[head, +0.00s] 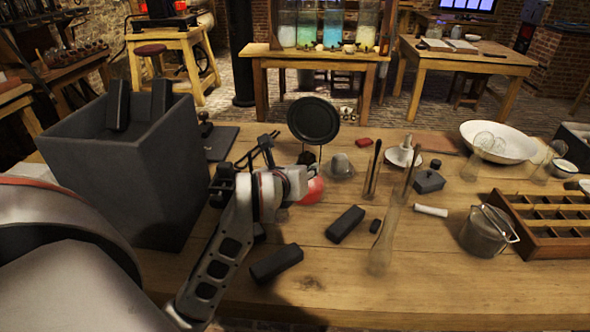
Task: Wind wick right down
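My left gripper (264,148) is over the table, left of centre, with its dark finger parts raised beside the round black disc. Whether its fingers are open or shut is unclear. A red rounded object (312,190), possibly the body of a lamp, shows just right of the gripper and is partly hidden by it. No wick or winding knob can be made out there. A clear glass tube shaped like a lamp chimney (382,245) stands apart, right of the dark blocks. My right gripper is not in view.
A tall grey bin (140,185) holding dark slabs stands at left. Dark blocks (345,224) lie mid-table. A black disc (313,118) stands behind. At right are a metal jug (485,232), a wooden compartment tray (560,246) and a white bowl (510,148). The front right is clear.

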